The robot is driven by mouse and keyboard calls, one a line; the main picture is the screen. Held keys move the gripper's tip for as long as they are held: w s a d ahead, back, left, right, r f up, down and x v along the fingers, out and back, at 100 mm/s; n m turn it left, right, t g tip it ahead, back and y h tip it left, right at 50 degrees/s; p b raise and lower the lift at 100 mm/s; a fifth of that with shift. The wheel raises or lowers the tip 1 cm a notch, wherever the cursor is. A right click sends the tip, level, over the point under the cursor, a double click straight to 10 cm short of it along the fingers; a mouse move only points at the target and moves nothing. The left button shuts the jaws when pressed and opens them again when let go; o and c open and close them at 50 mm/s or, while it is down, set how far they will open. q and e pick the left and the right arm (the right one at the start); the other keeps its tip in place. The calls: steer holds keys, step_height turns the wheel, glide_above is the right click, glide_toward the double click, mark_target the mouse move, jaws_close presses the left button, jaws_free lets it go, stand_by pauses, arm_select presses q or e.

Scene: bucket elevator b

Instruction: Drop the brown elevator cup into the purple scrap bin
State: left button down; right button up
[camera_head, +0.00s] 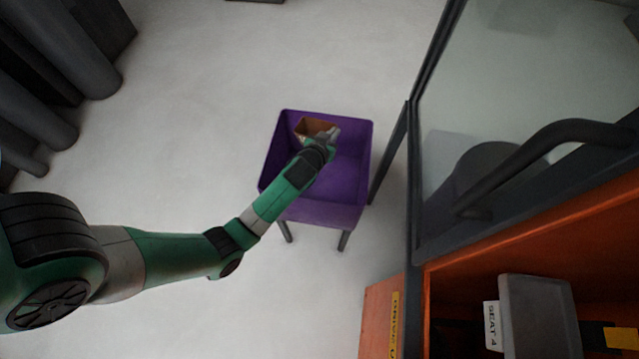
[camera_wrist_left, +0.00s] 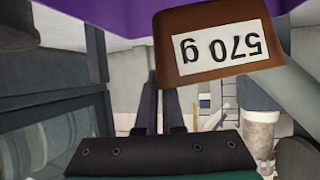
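The brown elevator cup (camera_head: 311,126) appears over the back left part of the purple scrap bin (camera_head: 322,212) in the head view. My left gripper (camera_head: 331,136) is at the cup's right side, its fingers narrow and seemingly closed on the cup's edge. In the left wrist view the cup (camera_wrist_left: 170,62) is close up, its white label reading "570 g" upside down, and the left fingertips (camera_wrist_left: 161,88) meet its lower left. The bin's purple wall (camera_wrist_left: 112,14) shows behind it. How high the cup is above the bin floor is unclear. My right gripper is not in view.
An orange cabinet (camera_head: 520,240) with a dark-framed glass panel (camera_head: 520,80) and a thick dark handle stands at the right. A grey block (camera_head: 540,315) sits inside it by a "SEAT 4" label. Dark cylinders (camera_head: 70,45) stand at upper left. Pale floor is clear around the bin's left.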

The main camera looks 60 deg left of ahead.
arm_select(q)
step_height(320, 180, down, 4)
steer(key=b, duration=0.3)
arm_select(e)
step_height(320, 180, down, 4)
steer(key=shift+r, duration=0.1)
arm_select(q)
steer(key=shift+r, duration=0.1)
steer(key=c, duration=1.1)
jaws_free()
steer(key=shift+o, duration=0.7)
steer(key=p+v, duration=0.4)
steer(key=v, duration=0.7)
steer(key=shift+s+d+p, duration=0.2)
steer(key=shift+p, duration=0.1)
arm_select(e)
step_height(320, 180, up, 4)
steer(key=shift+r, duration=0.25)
